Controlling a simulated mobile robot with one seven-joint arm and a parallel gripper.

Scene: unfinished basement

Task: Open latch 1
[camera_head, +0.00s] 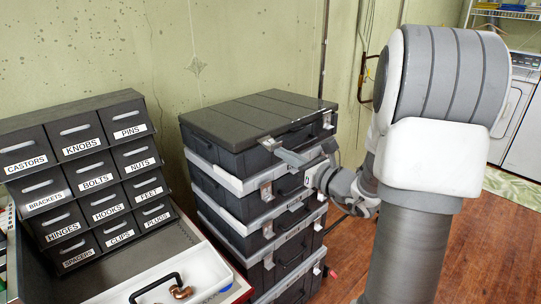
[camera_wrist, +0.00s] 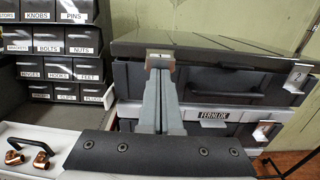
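Latch 1 (camera_wrist: 160,55) is a metal latch at the left of the top black case's front. Its number is not readable, and my fingers hide its lower part. It also shows in the head view (camera_head: 269,143). A matching latch marked 2 (camera_wrist: 297,78) is on the case's right side. The top case (camera_wrist: 215,80) has a dark grooved lid, which looks closed. My gripper (camera_wrist: 159,70) points at latch 1, its two grey fingers close together. The tips are at or just in front of the latch; I cannot tell whether they touch it. In the head view my gripper (camera_head: 284,154) is beside the case front.
More cases (camera_head: 232,213) are stacked below, with handles and latches sticking out. A label drawer cabinet (camera_head: 85,165) stands at left. A pale open drawer or tray (camera_head: 165,262) with copper fittings (camera_wrist: 42,160) is at lower left. Open wooden floor (camera_head: 345,245) lies right of the stack.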

